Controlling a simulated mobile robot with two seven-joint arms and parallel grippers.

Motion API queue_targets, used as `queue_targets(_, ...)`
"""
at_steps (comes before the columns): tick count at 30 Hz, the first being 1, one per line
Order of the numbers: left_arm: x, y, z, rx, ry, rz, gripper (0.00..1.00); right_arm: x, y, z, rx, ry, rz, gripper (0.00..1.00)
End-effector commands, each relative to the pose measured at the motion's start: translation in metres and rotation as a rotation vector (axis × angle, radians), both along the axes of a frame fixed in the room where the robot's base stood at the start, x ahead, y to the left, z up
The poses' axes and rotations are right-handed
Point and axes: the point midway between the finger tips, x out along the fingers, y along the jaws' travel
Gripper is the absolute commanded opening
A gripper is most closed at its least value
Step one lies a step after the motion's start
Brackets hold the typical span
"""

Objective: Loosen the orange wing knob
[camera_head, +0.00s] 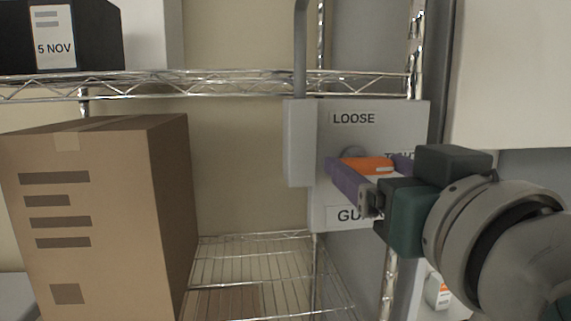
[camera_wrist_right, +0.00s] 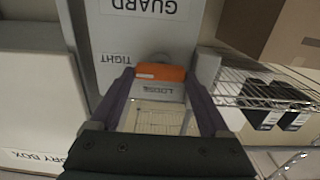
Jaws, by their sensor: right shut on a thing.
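The orange wing knob (camera_head: 366,165) sits on the front of a grey guard panel (camera_head: 400,119). Its wing looks roughly level in the head view. "LOOSE" is printed above it, a partly hidden "TIGHT" to its right and "GUARD", partly covered, below. My right gripper (camera_head: 367,168) reaches in from the right, its purple fingers on either side of the knob and shut on it. In the right wrist view the knob (camera_wrist_right: 160,72) lies between the tips of the right gripper (camera_wrist_right: 159,76). My left gripper is not in view.
A large cardboard box (camera_head: 82,222) stands on the left. A wire shelf (camera_head: 215,84) runs across above, carrying a dark box (camera_head: 90,38) labelled "5 NOV". A lower wire rack (camera_head: 270,272) lies between the cardboard box and the panel. A grey upright lever or bar (camera_head: 300,50) rises left of the panel.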

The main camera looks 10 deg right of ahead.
Motion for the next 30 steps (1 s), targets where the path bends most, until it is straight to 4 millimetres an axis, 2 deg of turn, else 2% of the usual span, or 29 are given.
queue_targets(11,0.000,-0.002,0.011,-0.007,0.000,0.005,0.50,0.000,0.001,0.002,-0.146,-0.005,0.001,0.24)
queue_targets(30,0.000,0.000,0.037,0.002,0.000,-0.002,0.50,0.000,0.003,0.001,-0.735,-0.025,0.002,0.24)
